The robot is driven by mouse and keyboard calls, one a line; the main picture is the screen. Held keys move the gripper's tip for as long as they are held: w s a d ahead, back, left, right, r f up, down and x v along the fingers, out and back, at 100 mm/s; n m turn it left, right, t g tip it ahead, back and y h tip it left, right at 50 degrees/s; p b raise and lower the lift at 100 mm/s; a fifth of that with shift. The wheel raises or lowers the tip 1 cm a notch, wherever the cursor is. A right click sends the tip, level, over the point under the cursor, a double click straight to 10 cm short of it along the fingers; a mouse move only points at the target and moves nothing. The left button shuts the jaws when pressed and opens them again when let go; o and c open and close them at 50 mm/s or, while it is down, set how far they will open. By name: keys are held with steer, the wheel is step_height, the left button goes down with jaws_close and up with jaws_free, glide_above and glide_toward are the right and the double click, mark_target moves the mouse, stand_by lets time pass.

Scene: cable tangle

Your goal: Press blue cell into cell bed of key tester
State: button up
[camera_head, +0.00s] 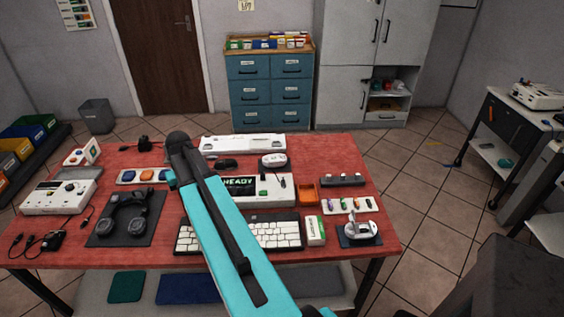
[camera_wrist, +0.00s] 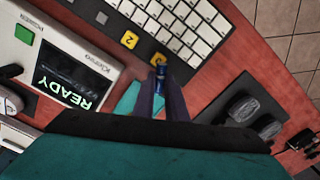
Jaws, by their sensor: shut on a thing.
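In the wrist view, a small blue cell (camera_wrist: 161,72) stands out between the fingertips of my gripper (camera_wrist: 158,88), which is shut on it. The key tester (camera_wrist: 72,42) is the pale unit with a lit READY screen, left of the gripper in the wrist view. In the head view the key tester (camera_head: 272,202) sits mid-table, partly behind my arm. Its cell bed cannot be made out in either view. In the head view my gripper is hidden behind my arm.
A white keyboard (camera_wrist: 180,25) lies beside the tester, with yellow tiles (camera_wrist: 130,40) near its edge. A dark mat with black parts (camera_head: 125,217) is at the left. An orange tray (camera_head: 304,192) and a small box (camera_head: 315,230) are at the right of the red table (camera_head: 365,255).

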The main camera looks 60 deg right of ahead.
mark_target(283, 184)
steer(key=s+d+m, duration=0.1)
steer(key=s+d, duration=0.1)
steer(key=d, duration=0.3)
steer(key=s+d+r+m+p, duration=0.1)
steer(key=s+d, duration=0.1)
steer(key=d, duration=0.3)
steer(key=s+d+r, duration=0.1)
steer(key=s+d, duration=0.2)
steer(key=d, duration=0.2)
steer(key=shift+d+r+m+p, duration=0.15)
steer(key=shift+d+m+p, duration=0.1)
steer(key=shift+m+p, duration=0.15)
steer(key=s+d+r+m+p, duration=0.1)
steer(key=s+d+r+m, duration=0.1)
steer(key=s+d, duration=0.9)
steer(key=d, duration=0.2)
steer(key=shift+s+d+m+p, duration=0.15)
steer(key=shift+d+m+p, duration=0.15)
steer(key=shift+m, duration=0.1)
steer(key=shift+f, duration=0.1)
steer(key=shift+f+b, duration=1.25)
steer(key=shift+f, duration=0.7)
steer(key=shift+f+b, duration=0.35)
steer(key=shift+f, duration=0.55)
steer(key=shift+a+f, duration=0.1)
steer(key=shift+f, duration=0.35)
